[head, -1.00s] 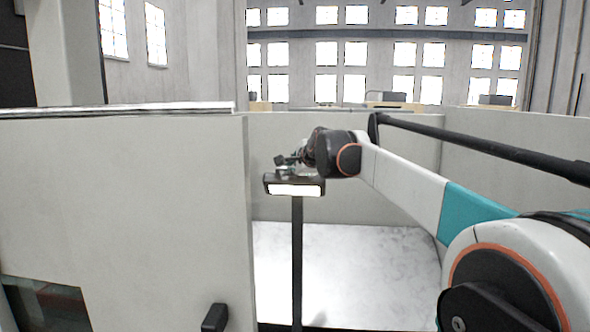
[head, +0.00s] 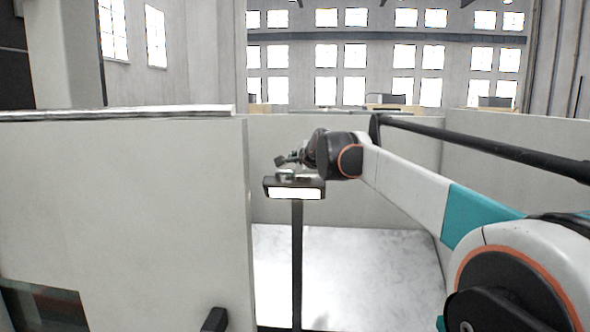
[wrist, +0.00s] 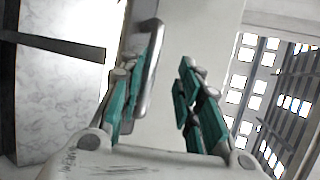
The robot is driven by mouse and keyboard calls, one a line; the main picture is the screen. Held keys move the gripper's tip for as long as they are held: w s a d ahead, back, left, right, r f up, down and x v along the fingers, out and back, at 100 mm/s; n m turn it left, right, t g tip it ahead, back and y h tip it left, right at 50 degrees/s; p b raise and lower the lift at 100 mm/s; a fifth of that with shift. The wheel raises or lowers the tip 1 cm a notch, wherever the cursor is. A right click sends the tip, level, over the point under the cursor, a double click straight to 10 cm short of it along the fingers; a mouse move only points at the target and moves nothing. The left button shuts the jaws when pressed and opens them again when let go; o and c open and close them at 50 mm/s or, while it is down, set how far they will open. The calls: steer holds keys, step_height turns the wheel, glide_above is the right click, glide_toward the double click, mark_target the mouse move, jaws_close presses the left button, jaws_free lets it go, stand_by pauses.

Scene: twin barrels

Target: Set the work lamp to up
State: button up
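The work lamp (head: 295,193) stands in the middle of the head view, a dark flat head with a lit white front panel on a thin black post (head: 297,265). My gripper (head: 283,161) is just above and behind the lamp head, partly hidden by its own wrist. In the wrist view my gripper (wrist: 167,93) has its teal fingers apart. A rounded grey metal bar (wrist: 152,70), seemingly the lamp's handle, runs along the inner side of the left finger. I cannot tell whether it touches. A dark post (wrist: 55,45) shows at the left there.
A tall pale partition (head: 125,200) fills the left of the head view, with a black handle (head: 214,320) low near its right edge. Behind the lamp, low pale walls (head: 350,205) enclose a white marbled floor (head: 345,260). A dark rail (head: 490,148) runs along the right.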

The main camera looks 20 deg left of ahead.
steer(key=v, duration=1.1)
steer(key=shift+s, duration=0.2)
steer(key=shift+d+r, duration=0.1)
steer(key=shift+r, duration=0.05)
